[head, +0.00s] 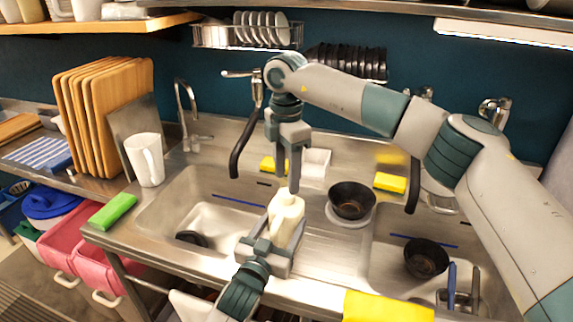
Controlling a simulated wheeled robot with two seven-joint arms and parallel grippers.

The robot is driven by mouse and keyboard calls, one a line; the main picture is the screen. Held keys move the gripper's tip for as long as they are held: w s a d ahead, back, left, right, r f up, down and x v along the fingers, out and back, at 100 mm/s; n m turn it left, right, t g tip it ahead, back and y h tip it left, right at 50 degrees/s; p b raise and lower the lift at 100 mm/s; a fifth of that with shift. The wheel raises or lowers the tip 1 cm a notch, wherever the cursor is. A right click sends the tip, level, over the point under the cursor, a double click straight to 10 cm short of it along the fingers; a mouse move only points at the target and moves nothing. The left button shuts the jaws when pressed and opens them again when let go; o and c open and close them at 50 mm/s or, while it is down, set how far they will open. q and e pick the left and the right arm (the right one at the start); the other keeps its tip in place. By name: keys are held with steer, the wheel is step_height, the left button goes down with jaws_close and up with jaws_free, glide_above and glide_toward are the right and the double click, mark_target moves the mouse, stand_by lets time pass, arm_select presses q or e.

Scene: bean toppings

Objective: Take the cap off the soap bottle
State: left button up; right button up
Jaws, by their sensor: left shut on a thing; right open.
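The cream-white soap bottle (287,212) stands upright near the front of the steel sink unit, between the two basins. My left gripper (270,246) comes from the front and is shut around the lower part of the bottle. My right gripper (288,182) points straight down from above, open, with its fingertips right over the bottle's top. The cap is hard to make out behind the fingers; I cannot tell whether they touch it.
A dark bowl (352,199) sits right of the bottle; another bowl (426,258) is in the right basin. A white pitcher (146,160), green sponge (112,211) and cutting boards (106,112) are on the left. A yellow cloth (387,307) hangs at the front edge. A faucet (187,105) rises behind the left basin.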

mark_target(287, 193)
steer(key=shift+f, duration=2.4)
